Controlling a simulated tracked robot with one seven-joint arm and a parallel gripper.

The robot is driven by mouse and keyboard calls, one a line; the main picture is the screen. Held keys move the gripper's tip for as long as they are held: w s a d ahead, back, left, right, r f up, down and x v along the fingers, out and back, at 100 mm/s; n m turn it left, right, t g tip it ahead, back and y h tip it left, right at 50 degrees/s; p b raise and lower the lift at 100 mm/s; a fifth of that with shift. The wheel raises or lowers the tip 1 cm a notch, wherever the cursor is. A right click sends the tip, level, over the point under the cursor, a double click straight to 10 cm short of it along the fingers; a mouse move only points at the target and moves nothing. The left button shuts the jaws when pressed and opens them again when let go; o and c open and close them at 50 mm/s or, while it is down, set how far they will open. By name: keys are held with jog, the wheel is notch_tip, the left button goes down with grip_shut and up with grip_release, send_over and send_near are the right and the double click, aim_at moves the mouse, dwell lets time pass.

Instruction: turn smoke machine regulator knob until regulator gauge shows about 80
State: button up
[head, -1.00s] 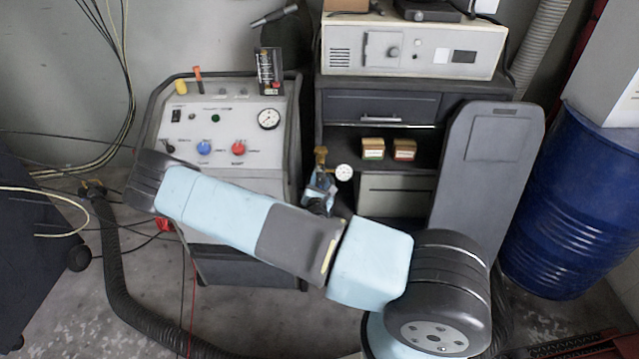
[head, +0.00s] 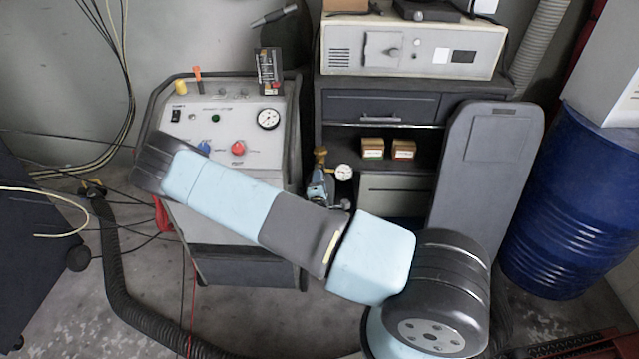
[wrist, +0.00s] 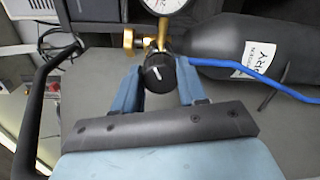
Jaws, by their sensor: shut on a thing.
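The regulator knob (wrist: 158,76) is black with a white mark on its face, seen in the wrist view. My gripper (wrist: 158,66) has its blue fingers on either side of it and is shut on it. The regulator gauge (wrist: 165,3) sits just above the knob and is cut off by the top edge, so its reading is hidden there. In the head view the small white regulator gauge (head: 343,172) stands beside the brass fitting (head: 320,156), but its needle is too small to read. My gripper (head: 318,188) is partly hidden by my arm there.
A brass valve (wrist: 129,39) is left of the knob. A black bottle (wrist: 285,48) with a white label and a blue hose (wrist: 245,70) lie to the right. The grey control cabinet (head: 255,165) stands left of the shelf unit (head: 385,107); a blue drum (head: 565,205) is at right.

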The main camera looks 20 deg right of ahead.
jog(key=m, duration=1.9)
jog(key=shift+f+t+y, duration=0.3)
jog(key=shift+f+y, duration=0.05)
jog(key=shift+y, duration=0.05)
jog(key=shift+m, duration=0.3)
jog(key=o, duration=1.1)
jog(key=shift+c, duration=0.2)
jog(key=v, duration=1.3)
jog(key=shift+s, duration=0.4)
